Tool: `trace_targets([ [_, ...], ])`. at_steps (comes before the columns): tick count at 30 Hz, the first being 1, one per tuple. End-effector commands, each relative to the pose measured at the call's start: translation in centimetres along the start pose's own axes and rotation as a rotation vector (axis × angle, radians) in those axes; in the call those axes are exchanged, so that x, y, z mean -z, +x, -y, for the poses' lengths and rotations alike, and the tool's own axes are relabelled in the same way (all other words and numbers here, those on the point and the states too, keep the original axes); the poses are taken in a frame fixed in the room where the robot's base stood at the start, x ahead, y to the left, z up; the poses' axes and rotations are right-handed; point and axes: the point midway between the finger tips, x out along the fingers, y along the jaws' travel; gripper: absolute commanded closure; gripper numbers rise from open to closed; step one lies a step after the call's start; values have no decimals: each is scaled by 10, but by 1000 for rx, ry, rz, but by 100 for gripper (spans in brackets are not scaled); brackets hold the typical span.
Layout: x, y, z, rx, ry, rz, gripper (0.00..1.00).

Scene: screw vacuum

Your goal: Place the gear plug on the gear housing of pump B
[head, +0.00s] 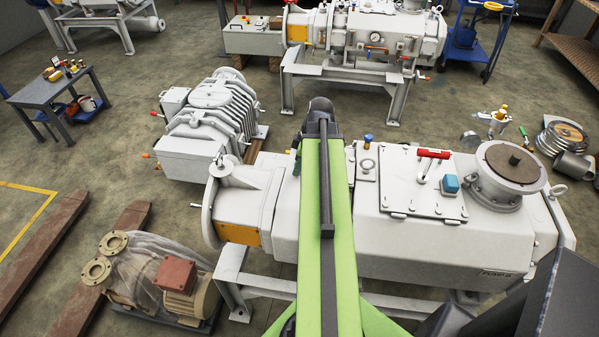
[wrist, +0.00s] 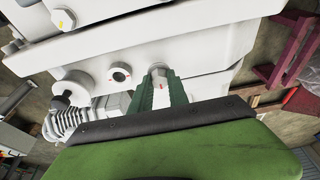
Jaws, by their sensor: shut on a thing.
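A red-handled part (head: 433,154) and blue cap (head: 450,184) sit on the pump's top, beside a round flange (head: 512,165). A grey ribbed unit (head: 212,115) stands behind left. A wrapped motor pump (head: 165,275) lies front left. Another pump (head: 365,40) stands at the back.

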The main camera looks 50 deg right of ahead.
Motion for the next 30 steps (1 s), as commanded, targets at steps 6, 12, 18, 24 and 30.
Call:
trace_targets([
  [6, -1, 4, 0, 0, -1, 0, 100],
  [12, -2, 8, 0, 0, -1, 0, 77],
  [18, -1, 8, 0, 1, -2, 0, 58],
  [24, -1, 8, 0, 1, -2, 0, 58],
  [30, 1, -3, 0, 1, -2, 0, 58],
])
